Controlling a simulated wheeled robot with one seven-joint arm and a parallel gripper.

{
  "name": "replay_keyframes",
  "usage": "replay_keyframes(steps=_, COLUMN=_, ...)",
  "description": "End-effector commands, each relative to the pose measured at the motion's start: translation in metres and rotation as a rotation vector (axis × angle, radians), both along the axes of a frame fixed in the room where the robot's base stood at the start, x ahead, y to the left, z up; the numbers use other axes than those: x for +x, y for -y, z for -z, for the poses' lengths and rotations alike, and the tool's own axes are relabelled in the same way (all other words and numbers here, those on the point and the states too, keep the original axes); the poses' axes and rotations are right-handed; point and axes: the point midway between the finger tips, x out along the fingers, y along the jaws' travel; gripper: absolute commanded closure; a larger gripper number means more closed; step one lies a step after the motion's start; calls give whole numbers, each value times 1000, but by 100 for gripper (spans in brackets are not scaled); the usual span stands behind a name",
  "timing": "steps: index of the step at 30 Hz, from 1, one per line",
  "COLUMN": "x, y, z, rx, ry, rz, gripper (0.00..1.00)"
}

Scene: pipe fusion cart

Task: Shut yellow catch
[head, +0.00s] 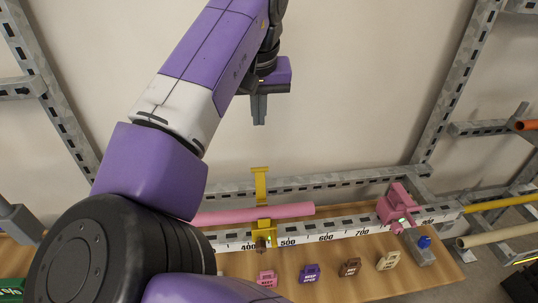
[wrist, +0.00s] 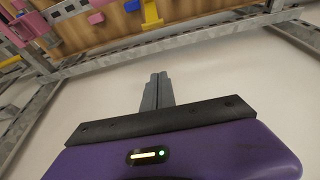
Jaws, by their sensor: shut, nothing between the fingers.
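The yellow catch (head: 261,186) stands up at the back of the ruled rail in the head view, with its yellow lower part (head: 263,226) around the rail near the 400 to 500 marks. It also shows in the wrist view as a yellow piece (wrist: 151,14) near the top edge. My gripper (head: 259,122) is shut and empty, pointing down in front of the wall, above the catch and apart from it. In the wrist view my gripper's fingers (wrist: 159,76) lie together. A pink pipe (head: 255,214) runs along the rail behind the yellow lower part; my arm hides its left end.
A pink clamp (head: 397,205) sits on the ruled rail (head: 340,228) to the right. Several small coloured tags, including a purple one (head: 309,273), lie on the wooden bench (head: 335,290). Grey metal racks (head: 455,85) stand on both sides. Open space surrounds my gripper.

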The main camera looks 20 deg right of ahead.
Motion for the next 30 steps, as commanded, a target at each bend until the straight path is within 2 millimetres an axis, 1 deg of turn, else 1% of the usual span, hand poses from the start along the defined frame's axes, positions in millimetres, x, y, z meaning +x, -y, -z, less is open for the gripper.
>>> replay_keyframes(steps=1, x=-6, y=-3, z=2, rx=11, ry=-24, rz=-8, gripper=100)
replay_keyframes(steps=3, x=-10, y=-7, z=4, rx=24, ry=-46, rz=-21, gripper=100)
replay_keyframes(steps=8, x=-9, y=-8, z=15, rx=27, ry=-53, rz=-34, gripper=100)
replay_keyframes(steps=11, x=-5, y=-6, z=29, rx=27, ry=-52, rz=-34, gripper=100)
replay_keyframes(steps=21, x=13, y=0, z=92, rx=27, ry=-51, rz=-33, gripper=100)
replay_keyframes(steps=23, x=15, y=0, z=102, rx=27, ry=-49, rz=-33, gripper=100)
replay_keyframes(steps=24, x=7, y=-4, z=97, rx=27, ry=-46, rz=-33, gripper=100)
replay_keyframes(steps=27, x=-6, y=-7, z=97, rx=26, ry=-47, rz=-31, gripper=100)
replay_keyframes(steps=30, x=-14, y=-10, z=96, rx=26, ry=-46, rz=-31, gripper=100)
